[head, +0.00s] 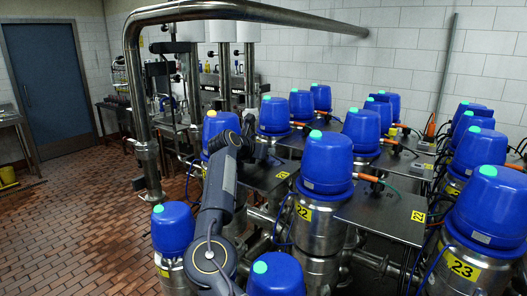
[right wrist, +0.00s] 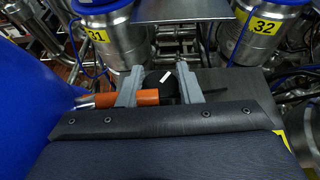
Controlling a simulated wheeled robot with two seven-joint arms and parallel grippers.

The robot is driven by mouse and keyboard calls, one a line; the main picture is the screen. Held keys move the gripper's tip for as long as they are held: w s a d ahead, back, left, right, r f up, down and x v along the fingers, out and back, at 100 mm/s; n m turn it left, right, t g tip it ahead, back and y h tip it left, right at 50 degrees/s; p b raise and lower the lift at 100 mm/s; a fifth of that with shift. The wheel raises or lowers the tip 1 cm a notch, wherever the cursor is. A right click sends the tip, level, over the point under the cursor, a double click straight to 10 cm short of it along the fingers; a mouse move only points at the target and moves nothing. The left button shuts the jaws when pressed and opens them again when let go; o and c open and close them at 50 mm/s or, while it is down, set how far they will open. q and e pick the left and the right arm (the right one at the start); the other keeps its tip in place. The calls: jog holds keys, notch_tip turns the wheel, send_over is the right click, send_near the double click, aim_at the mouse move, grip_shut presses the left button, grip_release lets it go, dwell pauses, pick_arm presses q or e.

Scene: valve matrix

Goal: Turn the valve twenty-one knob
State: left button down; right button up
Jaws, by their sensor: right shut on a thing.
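In the right wrist view, a black knob (right wrist: 155,79) with a white mark, tilted slightly, stands over a dark plate (right wrist: 160,152). My right gripper (right wrist: 158,89) has its two grey fingers closed on either side of this knob. An orange connector (right wrist: 142,98) lies beside it, partly behind the left finger. In the head view my right arm reaches up the middle, and the right gripper (head: 247,133) is at the plate (head: 268,178) beside a blue valve head with an orange top (head: 220,122). The number on this plate is not readable. My left gripper is not seen.
Blue-domed valves stand close around, including valve 22 (head: 323,170) and valve 23 (head: 482,210). Labels 31 (right wrist: 97,36) and 32 (right wrist: 264,26) show behind the knob. A steel pipe (head: 135,90) rises at the left. The tiled floor at the left is clear.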

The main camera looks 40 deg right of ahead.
jog(key=shift+f, duration=0.15)
jog(key=o, duration=1)
jog(key=shift+a, duration=0.1)
jog(key=b+v, duration=0.2)
jog(key=v, duration=0.4)
jog(key=shift+s+a, duration=0.1)
jog(key=shift+a, duration=0.1)
jog(key=shift+s+a+r, duration=0.25)
jog(key=shift+a+r, duration=0.2)
jog(key=shift+r, duration=0.05)
